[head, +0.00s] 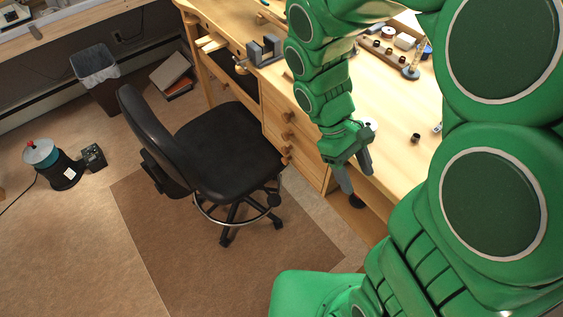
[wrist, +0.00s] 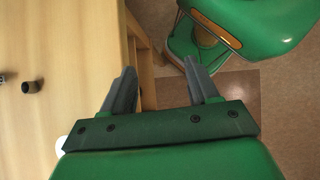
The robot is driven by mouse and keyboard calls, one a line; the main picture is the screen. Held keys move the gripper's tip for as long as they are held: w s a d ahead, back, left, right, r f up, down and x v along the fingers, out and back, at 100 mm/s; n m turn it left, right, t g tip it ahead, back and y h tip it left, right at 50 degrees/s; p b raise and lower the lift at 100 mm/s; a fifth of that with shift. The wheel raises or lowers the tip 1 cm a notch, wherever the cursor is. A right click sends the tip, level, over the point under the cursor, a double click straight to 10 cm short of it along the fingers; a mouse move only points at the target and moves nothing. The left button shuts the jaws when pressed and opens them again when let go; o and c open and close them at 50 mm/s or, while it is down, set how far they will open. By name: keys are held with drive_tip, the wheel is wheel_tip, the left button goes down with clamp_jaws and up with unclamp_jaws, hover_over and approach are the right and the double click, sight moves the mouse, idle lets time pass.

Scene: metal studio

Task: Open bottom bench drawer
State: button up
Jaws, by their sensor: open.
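The wooden bench (head: 400,140) runs along the right half of the head view. Its drawer stack (head: 300,130) has round wooden knobs (head: 287,135) on the front. The lowest drawer front (head: 306,171) is near the floor, partly behind the chair; the drawers look closed. My gripper (head: 357,178) is open and empty, pointing down beside the bench's front edge, to the right of the drawer stack. In the wrist view its two fingers (wrist: 161,82) are spread apart, with the bench top (wrist: 60,60) at left and floor to the right. No knob is between them.
A black swivel chair (head: 225,145) stands close in front of the drawers, on a brown mat (head: 200,262). A vise (head: 264,50) and small tools (head: 400,55) are on the bench.

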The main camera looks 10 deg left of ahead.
drive_tip(key=w+a+f+n+t+h, duration=0.1)
drive_tip(key=w+a+f+n+h, duration=0.25)
drive_tip(key=f, duration=0.35)
drive_tip(key=w+a+f+n+t+h, duration=0.1)
drive_tip(key=w+a+f+n+h, duration=0.1)
drive_tip(key=a+f+n, duration=0.35)
drive_tip(key=n+t+h, duration=0.2)
drive_tip(key=n+t, duration=0.6)
drive_tip(key=t, duration=0.7)
approach(283, 161)
drive_tip(key=d, duration=0.1)
drive_tip(key=shift+y, duration=0.25)
drive_tip(key=shift+x, duration=4.2)
drive_tip(key=shift+w+r, duration=0.1)
drive_tip(key=shift+r, duration=0.1)
drive_tip(key=shift+c, duration=0.4)
drive_tip(key=shift+a, duration=0.1)
clamp_jaws()
